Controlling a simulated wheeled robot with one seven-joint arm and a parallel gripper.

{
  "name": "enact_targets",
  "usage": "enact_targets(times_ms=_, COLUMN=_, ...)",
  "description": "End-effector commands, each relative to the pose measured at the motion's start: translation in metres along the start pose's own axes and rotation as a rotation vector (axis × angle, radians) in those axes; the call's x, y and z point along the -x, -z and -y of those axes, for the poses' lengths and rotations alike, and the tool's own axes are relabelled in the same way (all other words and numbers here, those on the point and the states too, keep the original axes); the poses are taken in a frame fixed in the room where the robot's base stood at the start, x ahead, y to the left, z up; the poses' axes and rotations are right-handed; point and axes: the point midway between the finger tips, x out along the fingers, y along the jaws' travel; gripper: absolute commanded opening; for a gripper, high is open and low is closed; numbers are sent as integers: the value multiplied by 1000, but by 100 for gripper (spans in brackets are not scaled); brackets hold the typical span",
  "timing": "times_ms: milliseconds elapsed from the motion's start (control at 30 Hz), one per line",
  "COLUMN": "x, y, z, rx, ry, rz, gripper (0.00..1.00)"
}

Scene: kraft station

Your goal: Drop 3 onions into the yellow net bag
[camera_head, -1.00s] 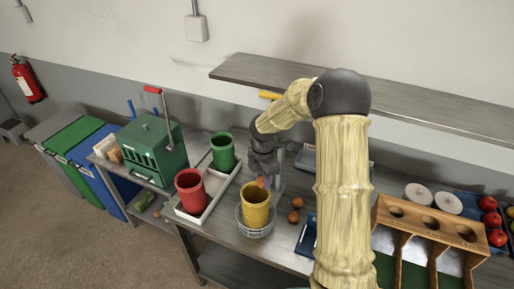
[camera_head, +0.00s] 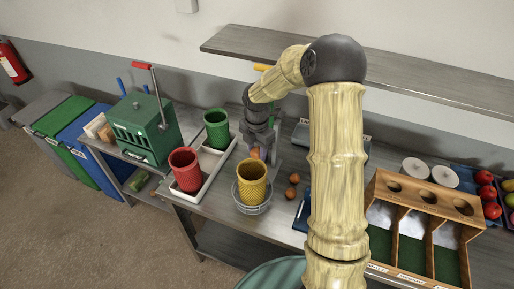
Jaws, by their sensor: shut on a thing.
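The yellow net bag (camera_head: 252,185) stands upright and open-topped in a round wire holder (camera_head: 252,208) on the steel table. My gripper (camera_head: 257,150) points down just behind the bag's rim. It is shut on an onion (camera_head: 255,154), which shows as a small orange-brown patch between the fingers. Two more onions lie on the table to the right of the bag, one (camera_head: 294,178) a little behind the other (camera_head: 290,193). The inside of the bag is mostly hidden from this angle.
A red net bag (camera_head: 185,170) and a green one (camera_head: 217,129) stand in a white tray (camera_head: 213,172) to the left. A green machine with a crank (camera_head: 146,132) stands farther left. A wooden sorter (camera_head: 424,205) is at the right. A shelf (camera_head: 400,75) overhangs the table.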

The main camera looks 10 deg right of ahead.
Motion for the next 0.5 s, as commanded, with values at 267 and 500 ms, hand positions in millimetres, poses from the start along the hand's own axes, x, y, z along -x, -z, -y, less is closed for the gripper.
enact_targets(times_ms=267, x=-30, y=0, z=0, rx=1, ry=0, rz=0, gripper=17)
enact_targets(times_ms=500, x=-30, y=0, z=0, rx=0, ry=0, rz=0, gripper=17)
